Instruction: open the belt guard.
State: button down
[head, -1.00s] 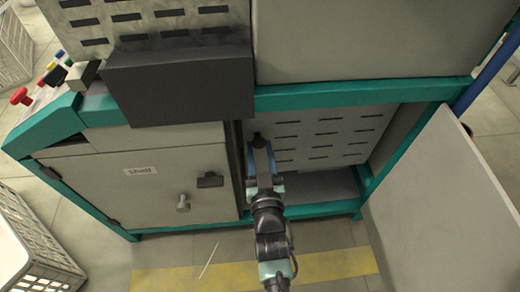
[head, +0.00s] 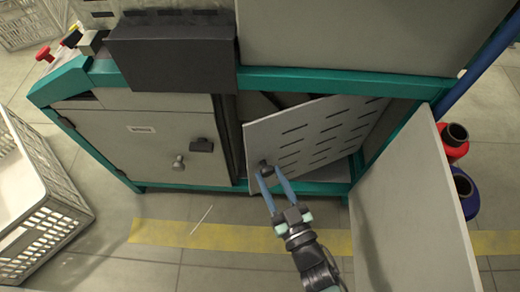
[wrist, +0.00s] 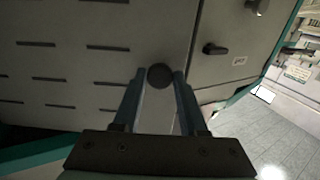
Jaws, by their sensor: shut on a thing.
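The belt guard (head: 318,132) is a pale grey panel with rows of dark slots, inside the teal-framed machine bay. It stands swung partly out, hinged toward its right side, with a dark gap behind its top and left edges. A dark round knob (head: 265,168) sits near its left edge. My gripper (head: 270,178) has its two blue fingers shut on this knob. In the wrist view the knob (wrist: 160,76) lies between the fingertips, with the slotted panel (wrist: 70,60) to the left.
A large grey outer door (head: 415,215) stands open at the right. The closed left cabinet door (head: 140,150) has a knob and a black latch (head: 201,145). A white crate (head: 45,190) stands at left. Red (head: 452,142) and blue (head: 466,192) bobbins stand at right.

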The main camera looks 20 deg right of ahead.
jog(key=s+d+n+y, duration=0.1)
jog(key=s+n+y, duration=0.1)
jog(key=s, duration=0.5)
jog(key=shift+d+y, duration=0.3)
jog(key=shift+y, duration=0.6)
jog(key=shift+c, duration=2.2)
grip_release()
notch_tip(320, 180, up, 10)
jog(key=p, duration=0.6)
